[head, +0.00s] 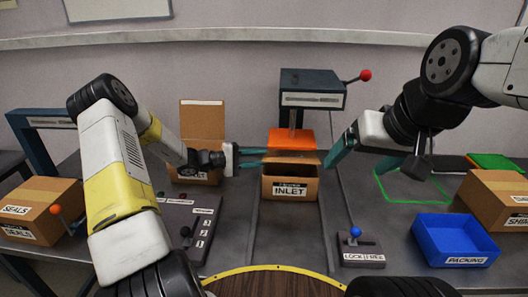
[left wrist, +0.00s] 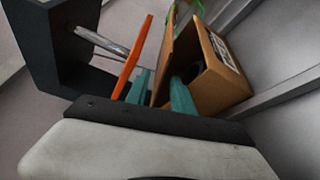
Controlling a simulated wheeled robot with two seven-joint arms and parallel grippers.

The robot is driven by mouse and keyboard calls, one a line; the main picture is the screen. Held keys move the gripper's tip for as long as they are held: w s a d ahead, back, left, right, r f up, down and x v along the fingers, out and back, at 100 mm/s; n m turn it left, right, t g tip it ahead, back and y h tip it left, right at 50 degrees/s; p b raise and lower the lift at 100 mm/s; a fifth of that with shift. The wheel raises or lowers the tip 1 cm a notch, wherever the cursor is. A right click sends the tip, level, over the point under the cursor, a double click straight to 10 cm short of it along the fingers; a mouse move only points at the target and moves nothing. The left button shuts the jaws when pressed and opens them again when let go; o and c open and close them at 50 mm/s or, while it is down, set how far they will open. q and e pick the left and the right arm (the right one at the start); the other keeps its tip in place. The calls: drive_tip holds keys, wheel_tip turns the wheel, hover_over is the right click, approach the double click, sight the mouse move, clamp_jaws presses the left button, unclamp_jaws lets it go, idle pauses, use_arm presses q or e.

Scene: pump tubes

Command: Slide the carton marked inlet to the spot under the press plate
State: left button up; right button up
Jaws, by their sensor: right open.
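The open brown carton marked INLET (head: 289,190) stands upright on the table, in front of the orange press plate (head: 292,139). The plate hangs below the dark press head (head: 312,90). My left gripper (head: 264,157) reaches in from the left at the carton's back edge. In the left wrist view its two teal fingers (left wrist: 162,92) are apart, with a brown carton panel (left wrist: 172,62) running between them; contact is unclear. The orange plate (left wrist: 136,58) lies beyond the left finger. My right gripper (head: 371,172) is open and empty, right of the carton and above the table.
A lever with a blue knob (head: 355,232) stands front right of the carton, a switch panel (head: 201,232) front left. A SEALS carton (head: 35,208), an open-lidded carton (head: 203,120), a blue PACKING bin (head: 440,228) and another carton (head: 492,200) surround. A green outline (head: 385,200) encloses clear table.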

sight(279, 156)
use_arm(q)
drive_tip(key=shift+x, duration=3.9)
clamp_jaws()
